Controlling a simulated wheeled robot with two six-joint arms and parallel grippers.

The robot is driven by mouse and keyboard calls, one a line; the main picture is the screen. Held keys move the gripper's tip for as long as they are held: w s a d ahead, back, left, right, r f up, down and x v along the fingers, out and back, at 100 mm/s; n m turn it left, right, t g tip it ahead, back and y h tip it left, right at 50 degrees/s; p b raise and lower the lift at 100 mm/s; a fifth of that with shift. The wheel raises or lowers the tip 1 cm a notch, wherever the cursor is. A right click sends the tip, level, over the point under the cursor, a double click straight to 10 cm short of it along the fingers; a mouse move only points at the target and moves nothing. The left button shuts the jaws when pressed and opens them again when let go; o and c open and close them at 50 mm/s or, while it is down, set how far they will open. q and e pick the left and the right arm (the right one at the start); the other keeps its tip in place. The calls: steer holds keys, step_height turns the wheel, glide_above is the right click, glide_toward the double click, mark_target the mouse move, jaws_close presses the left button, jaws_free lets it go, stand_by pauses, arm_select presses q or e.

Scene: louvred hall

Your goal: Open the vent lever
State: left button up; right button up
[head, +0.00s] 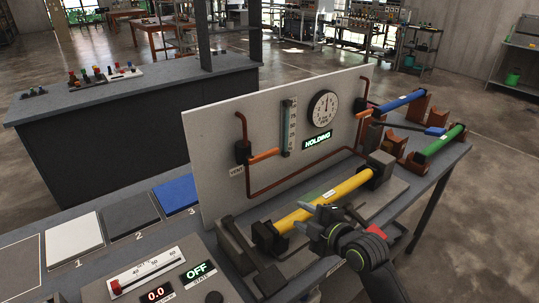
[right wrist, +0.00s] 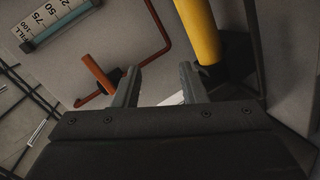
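The vent lever (head: 265,155) is an orange handle on the left of the upright panel, beside a VENT label (head: 237,171). It sticks out to the right from a dark valve body on a copper pipe. An orange handle (right wrist: 98,74) also shows in the right wrist view, left of the fingers and apart from them. My right gripper (head: 316,218) is over the front of the bench, close to the yellow cylinder (head: 325,199). In the right wrist view its fingers (right wrist: 160,80) are apart with nothing held between them. My left gripper is not in view.
The yellow cylinder lies in a dark cradle between my right gripper and the panel (head: 215,145). The panel carries a round gauge (head: 323,106), a sight tube (head: 289,127) and a HOLDING display (head: 317,140). Blue (head: 405,101) and green (head: 444,139) cylinders lie at the right.

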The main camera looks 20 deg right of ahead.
mark_target(271, 155)
steer(key=w+r+n+t+y, duration=0.25)
steer(key=w+r+n, duration=0.25)
steer(key=w+r, duration=0.3)
steer(key=shift+t+h, duration=0.25)
steer(key=x, duration=0.5)
steer(key=r+x, duration=0.1)
steer(key=x, duration=0.1)
steer(key=shift+w+a, duration=0.1)
steer(key=shift+a, duration=0.35)
steer(key=shift+w+a+b, duration=0.1)
steer(key=shift+w+b, duration=0.15)
steer(key=shift+b, duration=0.45)
steer(key=shift+w+a+b, duration=0.2)
steer(key=shift+w+b, duration=0.1)
steer(key=shift+w, duration=0.2)
steer(key=shift+c, duration=0.2)
steer(key=shift+s, duration=0.1)
jaws_close()
